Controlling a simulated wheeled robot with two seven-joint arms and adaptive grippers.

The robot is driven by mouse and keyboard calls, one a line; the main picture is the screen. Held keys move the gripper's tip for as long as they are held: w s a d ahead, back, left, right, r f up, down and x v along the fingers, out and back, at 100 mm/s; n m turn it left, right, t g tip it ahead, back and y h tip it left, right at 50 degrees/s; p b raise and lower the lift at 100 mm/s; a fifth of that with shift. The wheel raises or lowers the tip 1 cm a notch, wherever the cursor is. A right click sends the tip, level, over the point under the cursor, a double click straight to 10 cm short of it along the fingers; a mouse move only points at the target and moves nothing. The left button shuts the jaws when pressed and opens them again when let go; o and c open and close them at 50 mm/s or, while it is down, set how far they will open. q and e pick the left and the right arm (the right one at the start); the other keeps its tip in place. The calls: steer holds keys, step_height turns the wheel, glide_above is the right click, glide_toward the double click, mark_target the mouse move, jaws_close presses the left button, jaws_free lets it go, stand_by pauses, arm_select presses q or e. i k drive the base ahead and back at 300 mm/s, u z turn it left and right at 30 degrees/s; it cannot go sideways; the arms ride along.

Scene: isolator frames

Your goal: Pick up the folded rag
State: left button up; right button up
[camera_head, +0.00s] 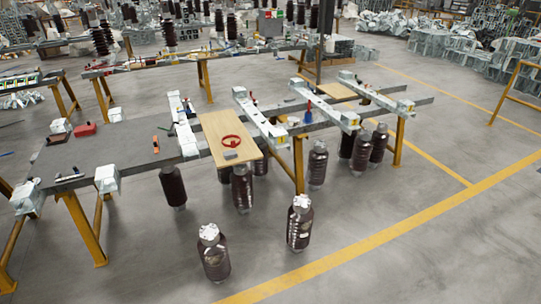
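A small red, flat-topped bundle (86,129) lies at the left of the near workbench, between two white metal blocks. It looks most like the folded rag, but it is too small to be sure that it is cloth. A dark brown flat piece (57,139) lies just left of it. Neither of my grippers shows in the head view.
A wooden board (215,125) on the near bench (128,149) carries a red ring (231,141) and a small grey block (230,155). White isolator frames (262,120) cross the bench. Brown insulators (299,227) stand on the floor in front. Grey floor is open at right.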

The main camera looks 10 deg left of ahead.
mark_target(232, 154)
steer(key=z, duration=0.4)
steer(key=i, duration=2.45)
steer(key=u, duration=2.5)
